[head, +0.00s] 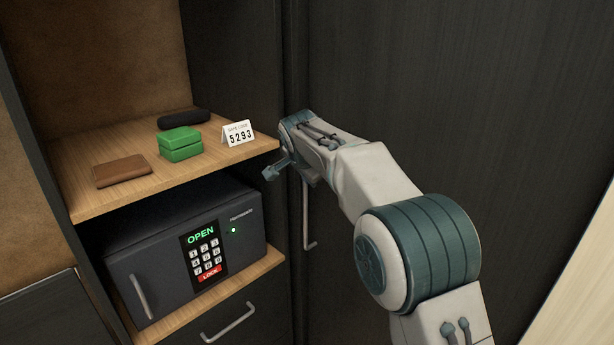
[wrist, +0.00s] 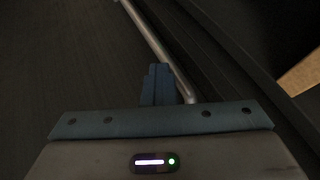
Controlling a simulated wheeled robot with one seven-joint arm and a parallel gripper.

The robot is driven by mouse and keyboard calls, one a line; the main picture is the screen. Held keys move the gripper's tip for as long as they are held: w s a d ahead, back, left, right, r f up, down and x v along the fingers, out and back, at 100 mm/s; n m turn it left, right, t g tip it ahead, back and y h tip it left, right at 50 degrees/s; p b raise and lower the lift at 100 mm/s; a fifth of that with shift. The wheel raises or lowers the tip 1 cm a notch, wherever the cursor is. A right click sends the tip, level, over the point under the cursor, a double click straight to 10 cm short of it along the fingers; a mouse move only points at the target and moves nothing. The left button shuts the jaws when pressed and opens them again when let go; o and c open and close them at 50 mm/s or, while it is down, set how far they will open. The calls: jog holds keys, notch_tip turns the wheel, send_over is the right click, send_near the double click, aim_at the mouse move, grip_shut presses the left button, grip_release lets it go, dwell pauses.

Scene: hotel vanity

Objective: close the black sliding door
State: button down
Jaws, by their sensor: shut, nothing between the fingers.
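The black sliding door (head: 480,110) is the large dark panel on the right of the head view, behind my arm. It stands beside the open cabinet bay, whose shelves are uncovered. Its long thin metal handle (head: 306,220) runs vertically near the door's left edge, its upper part hidden by my arm. My gripper (head: 271,172) is shut and empty, close to the handle's upper part. In the wrist view, the shut fingers (wrist: 159,75) lie right beside the handle bar (wrist: 152,38) and overlap its lower end. I cannot tell whether they touch it.
A wooden shelf (head: 85,197) left of my gripper holds a brown wallet (head: 122,171), a green box (head: 180,144), a black case (head: 184,117) and a code card (head: 238,133). Below stands a safe (head: 160,255) reading OPEN, above a drawer handle (head: 229,322).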

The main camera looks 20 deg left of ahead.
jog(key=shift+w+d+r, duration=0.1)
jog(key=shift+w+r, duration=0.05)
jog(key=shift+r, duration=0.05)
jog(key=s+d+r+b, duration=0.5)
jog(key=s+r+b, duration=0.1)
jog(key=s+r, duration=0.2)
jog(key=s+d+f+n+g+h, duration=0.1)
jog(key=s+d+f, duration=0.15)
jog(key=d, duration=0.55)
jog(key=s+d+f+n, duration=0.1)
jog(key=s+d+f, duration=0.15)
jog(key=d, duration=0.65)
jog(key=s+d+f+n+g+h, duration=0.1)
jog(key=s+d+f, duration=0.15)
jog(key=d, duration=0.55)
jog(key=s+d+f+n+g, duration=0.1)
jog(key=s+d+f, duration=0.5)
jog(key=s, duration=0.3)
jog(key=s+d+f+n, duration=0.1)
jog(key=s+d+f, duration=0.6)
jog(key=s, duration=0.3)
jog(key=shift+s+f+n+g, duration=0.15)
jog(key=shift+f+n+g, duration=0.15)
jog(key=shift+f+g, duration=0.1)
